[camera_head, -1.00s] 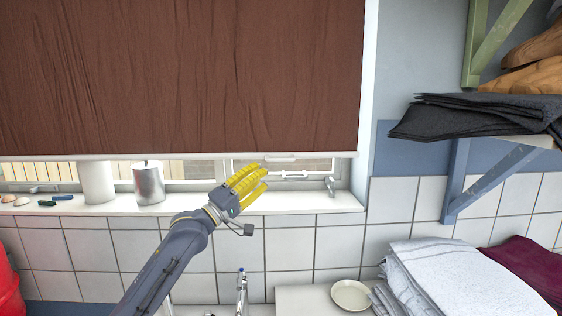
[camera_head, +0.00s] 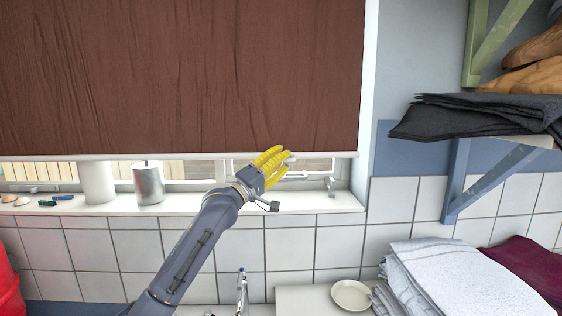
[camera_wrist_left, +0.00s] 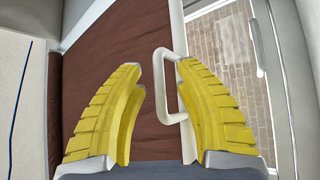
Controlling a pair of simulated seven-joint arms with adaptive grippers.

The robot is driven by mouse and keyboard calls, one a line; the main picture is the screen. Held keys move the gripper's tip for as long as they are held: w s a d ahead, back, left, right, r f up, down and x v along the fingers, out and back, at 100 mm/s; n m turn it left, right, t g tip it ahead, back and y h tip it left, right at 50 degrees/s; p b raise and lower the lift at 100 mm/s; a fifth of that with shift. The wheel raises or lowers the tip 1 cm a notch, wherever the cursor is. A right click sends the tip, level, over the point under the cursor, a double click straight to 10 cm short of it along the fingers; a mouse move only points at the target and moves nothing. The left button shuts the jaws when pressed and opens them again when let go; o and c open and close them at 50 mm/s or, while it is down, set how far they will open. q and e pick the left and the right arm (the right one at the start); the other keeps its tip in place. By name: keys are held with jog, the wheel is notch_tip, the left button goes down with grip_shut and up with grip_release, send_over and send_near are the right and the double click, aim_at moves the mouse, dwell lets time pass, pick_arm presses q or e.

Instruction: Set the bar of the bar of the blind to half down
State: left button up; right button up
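The brown blind (camera_head: 180,75) hangs over most of the window, with a white bar (camera_head: 330,154) along its lower edge, above the sill. My left gripper (camera_head: 283,158) is at this bar and largely covers the bar's handle. In the left wrist view, the white loop handle (camera_wrist_left: 157,88) sticks out from the bar (camera_wrist_left: 177,25) between the yellow fingers. My left gripper (camera_wrist_left: 160,75) is open there, with gaps between the fingers and the handle. The blind's brown cloth (camera_wrist_left: 110,50) lies behind the fingers. My right gripper is not in view.
The window sill (camera_head: 310,203) holds a metal canister (camera_head: 148,186), a white pot (camera_head: 99,182) and small items at the left. A tap (camera_head: 242,292) stands below. Folded towels (camera_head: 450,280) and a bracketed shelf (camera_head: 520,141) are at the right.

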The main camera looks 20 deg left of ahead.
pick_arm(q)
grip_shut()
jog(key=shift+r, duration=0.15)
dwell(0.4)
